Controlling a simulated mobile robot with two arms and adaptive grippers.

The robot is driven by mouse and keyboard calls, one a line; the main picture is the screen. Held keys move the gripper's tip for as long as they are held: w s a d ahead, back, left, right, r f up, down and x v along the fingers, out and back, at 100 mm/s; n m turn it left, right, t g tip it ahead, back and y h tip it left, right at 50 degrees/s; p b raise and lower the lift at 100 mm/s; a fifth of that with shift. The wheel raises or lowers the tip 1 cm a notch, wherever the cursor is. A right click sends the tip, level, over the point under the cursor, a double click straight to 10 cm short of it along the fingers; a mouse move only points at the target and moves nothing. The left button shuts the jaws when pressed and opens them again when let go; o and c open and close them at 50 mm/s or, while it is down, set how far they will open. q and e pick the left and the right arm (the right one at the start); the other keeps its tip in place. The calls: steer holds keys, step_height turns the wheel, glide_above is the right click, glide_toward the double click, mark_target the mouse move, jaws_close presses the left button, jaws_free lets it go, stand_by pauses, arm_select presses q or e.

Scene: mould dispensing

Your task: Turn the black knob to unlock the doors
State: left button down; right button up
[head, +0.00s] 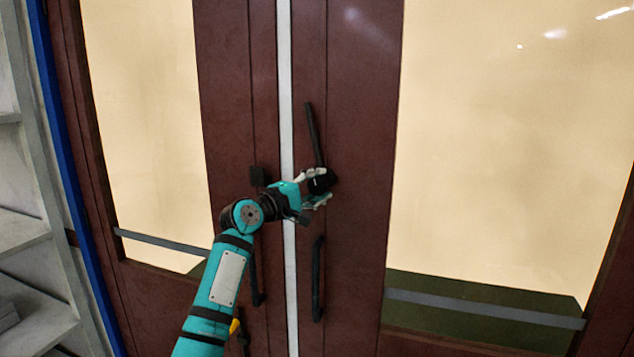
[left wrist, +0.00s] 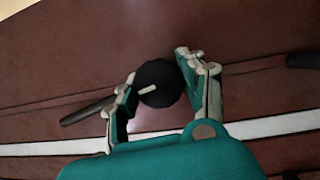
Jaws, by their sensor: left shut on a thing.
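The black knob (head: 322,181) sits on the right-hand door of a dark red double door. A long black bar (head: 312,130) runs up from behind it, leaning slightly left. My left gripper (head: 317,188) has its fingers around the knob, one above and one below, and is shut on it. In the left wrist view the round knob (left wrist: 159,83), with a pale mark on its face, sits between the two fingers of my gripper (left wrist: 158,88). The right gripper is not in view.
The double doors have large pale glass panes (head: 510,140) and a white strip (head: 287,90) at the seam. A black pull handle (head: 318,280) is below the knob. Grey shelves (head: 25,235) stand at the far left. The doors appear closed.

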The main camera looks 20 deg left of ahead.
arm_select(q)
steer(key=shift+m+g+p, duration=0.4)
steer(key=shift+m+p, duration=0.1)
steer(key=shift+m, duration=0.7)
steer(key=c, duration=0.7)
jaws_free()
steer(key=v, duration=1.2)
steer(key=shift+d+r, duration=0.1)
